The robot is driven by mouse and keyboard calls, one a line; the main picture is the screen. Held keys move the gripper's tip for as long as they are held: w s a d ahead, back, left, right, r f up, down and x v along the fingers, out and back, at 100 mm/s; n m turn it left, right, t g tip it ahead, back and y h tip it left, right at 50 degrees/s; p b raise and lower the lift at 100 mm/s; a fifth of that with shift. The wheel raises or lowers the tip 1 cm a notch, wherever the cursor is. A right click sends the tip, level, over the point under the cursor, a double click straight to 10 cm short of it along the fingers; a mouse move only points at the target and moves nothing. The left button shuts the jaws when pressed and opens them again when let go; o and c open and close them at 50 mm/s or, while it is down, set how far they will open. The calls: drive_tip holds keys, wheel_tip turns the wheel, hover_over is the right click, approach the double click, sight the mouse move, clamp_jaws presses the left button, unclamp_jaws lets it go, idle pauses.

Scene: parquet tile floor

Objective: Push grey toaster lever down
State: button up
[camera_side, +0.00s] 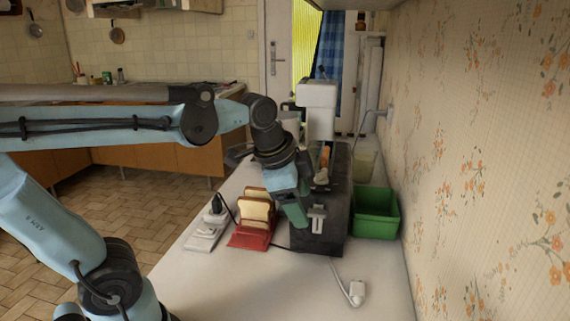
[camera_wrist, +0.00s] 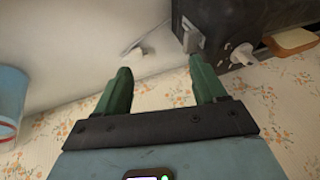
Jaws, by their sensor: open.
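The dark grey toaster (camera_side: 334,205) stands on the white counter, its front end facing the side camera. Its light grey lever (camera_side: 317,216) is on that end. In the wrist view the toaster (camera_wrist: 245,22) is at the top right, with the lever (camera_wrist: 192,40) and a pale knob (camera_wrist: 243,55) beside it. My gripper (camera_side: 297,217) is open and empty, pointing down just left of the lever in the side view. In the wrist view my gripper (camera_wrist: 163,74) has its right green finger close to the lever; I cannot tell if they touch.
Bread slices (camera_side: 256,210) stand in a red holder (camera_side: 250,239) left of the toaster. A green bin (camera_side: 376,215) is to its right. A white plug (camera_side: 356,294) with its cord lies in front. A white power strip (camera_side: 205,236) is farther left. The front counter is mostly clear.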

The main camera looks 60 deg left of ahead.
drive_tip(key=w+a+r+m+g, duration=0.1)
drive_tip(key=w+r+m+g, duration=0.15)
drive_tip(key=m, duration=0.45)
drive_tip(key=m+g, duration=0.3)
drive_tip(key=m, duration=0.9)
approach(318, 211)
drive_tip(key=shift+t, duration=0.25)
drive_tip(key=f, duration=0.8)
drive_tip(key=shift+s+a, duration=0.1)
drive_tip(key=shift+s, duration=0.15)
